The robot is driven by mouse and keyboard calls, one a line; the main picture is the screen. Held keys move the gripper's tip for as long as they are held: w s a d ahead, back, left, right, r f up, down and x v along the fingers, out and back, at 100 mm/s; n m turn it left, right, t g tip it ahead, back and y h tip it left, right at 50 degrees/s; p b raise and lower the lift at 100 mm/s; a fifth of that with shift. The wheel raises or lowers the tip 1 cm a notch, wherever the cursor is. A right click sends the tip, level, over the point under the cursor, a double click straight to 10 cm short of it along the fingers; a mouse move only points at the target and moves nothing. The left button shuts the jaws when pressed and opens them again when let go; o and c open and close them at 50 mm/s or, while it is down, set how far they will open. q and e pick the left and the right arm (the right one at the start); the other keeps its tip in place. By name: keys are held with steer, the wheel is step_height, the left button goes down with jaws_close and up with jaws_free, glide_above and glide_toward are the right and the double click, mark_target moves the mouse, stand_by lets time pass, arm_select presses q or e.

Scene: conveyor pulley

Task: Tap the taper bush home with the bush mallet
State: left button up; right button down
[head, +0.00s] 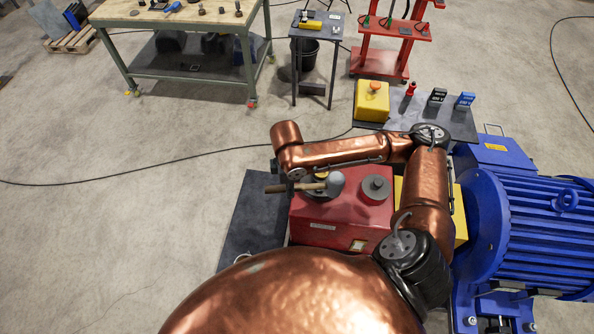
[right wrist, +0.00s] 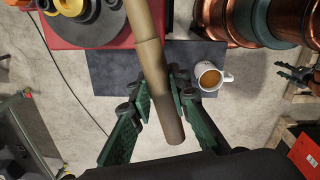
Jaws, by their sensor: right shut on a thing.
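My right gripper (head: 289,187) is shut on the wooden handle of the bush mallet (right wrist: 157,75), which lies between its green fingers in the right wrist view. In the head view the mallet's grey head (head: 335,183) is over the red housing (head: 337,222). A yellow round part with a grey centre (right wrist: 75,10) sits on the housing in the right wrist view. It is mostly hidden under the mallet in the head view, and I cannot tell whether the head touches it. I cannot make out the taper bush for certain.
A grey stepped disc (head: 376,188) stands on the housing beside the mallet head. A large blue motor (head: 530,225) is at right. A white mug (right wrist: 209,78) with brown drink stands on the dark mat. A yellow box (head: 371,103) is behind; open floor lies left.

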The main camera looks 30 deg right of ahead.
steer(key=r+n+p, duration=0.1)
steer(key=n+p, duration=0.1)
steer(key=d+r+n+p, duration=0.1)
steer(key=n+p, duration=0.1)
steer(key=d+r+n+p, duration=0.1)
steer(key=n+p, duration=0.1)
steer(key=n, duration=0.1)
steer(key=shift+s+r, duration=0.1)
steer(key=shift+r, duration=0.25)
steer(key=shift+d+r+n+p, duration=0.15)
steer(key=shift+n+p, duration=0.35)
steer(key=shift+n, duration=0.3)
steer(key=shift+p, duration=0.55)
steer(key=shift+f+b, duration=1)
steer(key=shift+f, duration=2.5)
step_height(320, 180, up, 5)
steer(key=p, duration=0.4)
steer(key=shift+r, duration=0.1)
